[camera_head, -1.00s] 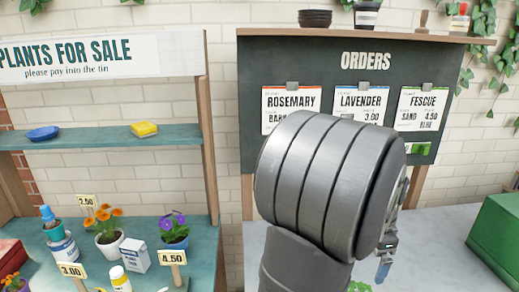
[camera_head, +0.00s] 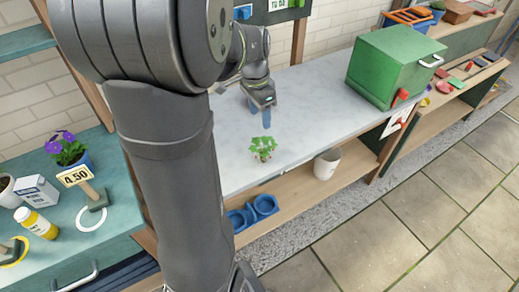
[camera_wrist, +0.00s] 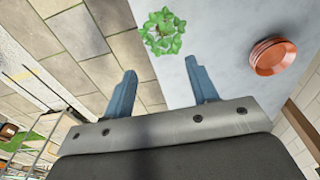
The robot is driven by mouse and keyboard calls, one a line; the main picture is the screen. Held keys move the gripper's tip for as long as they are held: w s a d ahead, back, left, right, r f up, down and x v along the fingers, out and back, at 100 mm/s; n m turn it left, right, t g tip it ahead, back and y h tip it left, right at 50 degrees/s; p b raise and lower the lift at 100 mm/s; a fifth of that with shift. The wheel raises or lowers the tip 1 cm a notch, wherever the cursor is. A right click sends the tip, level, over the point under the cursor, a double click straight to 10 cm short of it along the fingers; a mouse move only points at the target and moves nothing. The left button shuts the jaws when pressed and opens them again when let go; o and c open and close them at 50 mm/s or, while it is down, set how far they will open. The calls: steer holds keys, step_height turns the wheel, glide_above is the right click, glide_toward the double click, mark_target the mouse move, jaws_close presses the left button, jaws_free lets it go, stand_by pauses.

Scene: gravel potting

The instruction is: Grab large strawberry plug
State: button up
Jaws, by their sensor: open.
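A leafy green plant, which looks like the strawberry plug (camera_head: 263,146), stands on the pale marble counter (camera_head: 312,108) near its front edge. Small reddish spots show at its base; its size class I cannot tell. My gripper (camera_head: 262,106) hangs over the counter behind the plant, apart from it. In the wrist view the plant (camera_wrist: 162,32) lies beyond my gripper (camera_wrist: 162,70), roughly in line with the gap between the fingers. The blue fingers are spread, with nothing between them.
Terracotta saucers (camera_wrist: 273,55) sit on the counter in the wrist view. A green box (camera_head: 395,66) stands at the counter's right end. The counter between plant and box is clear.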

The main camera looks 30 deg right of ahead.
steer(key=a+f+h, duration=0.2)
steer(key=a+h, duration=0.1)
steer(key=a, duration=0.2)
glide_toward(262, 149)
step_height(262, 149, down, 5)
steer(key=shift+t+h, duration=0.3)
steer(key=shift+d+r+x, duration=0.1)
steer(key=shift+d+x, duration=0.1)
steer(key=shift+x, duration=1)
steer(key=shift+d+r+x, duration=0.1)
steer(key=shift+d+x, duration=0.05)
steer(key=shift+x, duration=1.05)
steer(key=shift+d+r+x, duration=0.1)
steer(key=shift+d+x, duration=0.1)
steer(key=shift+x, duration=1)
steer(key=shift+s+f, duration=0.1)
steer(key=shift+s, duration=0.05)
steer(key=c, duration=1)
steer(key=shift+c, duration=0.2)
